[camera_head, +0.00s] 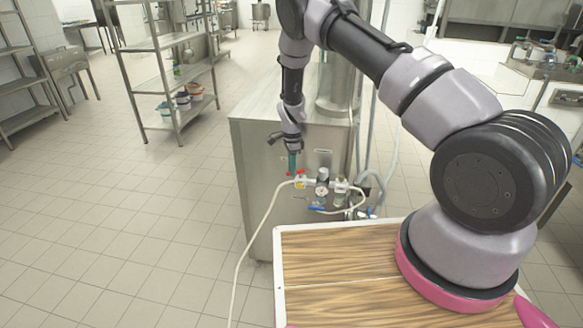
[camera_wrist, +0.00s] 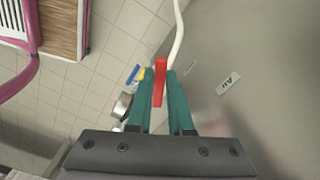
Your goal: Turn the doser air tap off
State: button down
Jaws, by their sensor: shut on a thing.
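The air tap's red lever (camera_wrist: 159,83) is between the green fingers of my gripper (camera_wrist: 159,98) in the wrist view. The fingers are shut on the lever. In the head view my gripper (camera_head: 292,172) points down at the tap (camera_head: 300,181), which has a yellow part and sits on the front of the steel doser cabinet (camera_head: 252,170). Red shows at the fingertips there. An "Air" label (camera_wrist: 229,82) is on the steel panel right of the fingers in the wrist view.
A round gauge (camera_head: 321,191) and a blue lever (camera_head: 317,210) are right of the tap. A pale hose (camera_head: 254,232) runs from the tap to the floor. A wood-topped surface (camera_head: 335,270) is in front. Floor at left is clear.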

aim_at(300, 171)
jog(key=n, duration=0.3)
jog(key=s+d+n, duration=0.1)
jog(key=n, duration=0.2)
jog(key=s+n, duration=0.1)
jog(key=n, duration=0.2)
jog(key=shift+s+d, duration=0.15)
jog(key=shift+d, duration=0.2)
jog(key=shift+s+d+n, duration=0.1)
jog(key=shift+d+n, duration=0.15)
jog(key=shift+n, duration=0.6)
jog(key=shift+s+d+n, duration=0.1)
jog(key=shift+d+n, duration=0.1)
jog(key=shift+n, duration=0.65)
jog(key=c, duration=0.8)
grip_release()
notch_tip(300, 171, up, 11)
jog(key=shift+f, duration=0.1)
